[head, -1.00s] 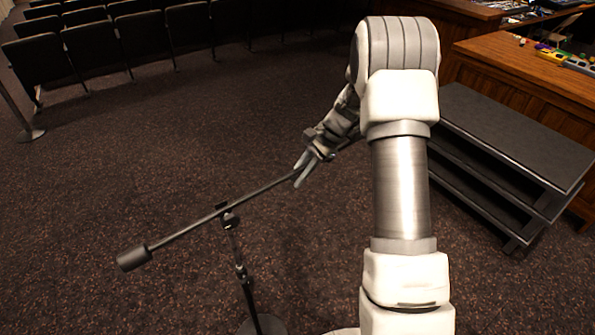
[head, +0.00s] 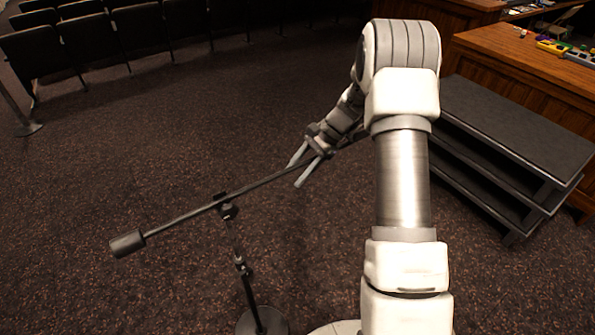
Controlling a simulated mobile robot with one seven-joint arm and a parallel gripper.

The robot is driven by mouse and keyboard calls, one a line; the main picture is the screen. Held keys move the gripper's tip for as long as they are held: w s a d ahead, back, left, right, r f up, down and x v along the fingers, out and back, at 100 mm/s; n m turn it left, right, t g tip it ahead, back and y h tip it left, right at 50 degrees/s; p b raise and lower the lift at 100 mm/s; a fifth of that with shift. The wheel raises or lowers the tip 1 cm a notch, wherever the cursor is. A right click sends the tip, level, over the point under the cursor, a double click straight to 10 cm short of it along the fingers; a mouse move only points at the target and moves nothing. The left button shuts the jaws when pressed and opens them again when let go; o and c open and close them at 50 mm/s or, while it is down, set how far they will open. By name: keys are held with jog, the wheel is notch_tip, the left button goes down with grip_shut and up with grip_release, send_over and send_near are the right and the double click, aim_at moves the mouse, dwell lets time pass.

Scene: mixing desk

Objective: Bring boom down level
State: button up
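A dark microphone-stand boom (head: 262,184) runs from a cylindrical counterweight (head: 127,243) at the lower left up to the right in the head view. It is fixed at a clamp (head: 227,207) on top of a thin stand pole (head: 240,262) with a round base (head: 262,321). My gripper (head: 302,168) is at the boom's right part, with its two fingers spread apart. The boom passes between or just behind the fingers; I cannot tell whether they touch it.
Dark stepped platforms (head: 520,130) stand at the right, beside a wooden desk (head: 530,65) with small coloured items. Rows of seats (head: 90,45) and a post base (head: 28,128) are at the upper left. The carpet between is clear.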

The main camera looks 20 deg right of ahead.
jog(key=v, duration=1.7)
jog(key=shift+r, duration=0.25)
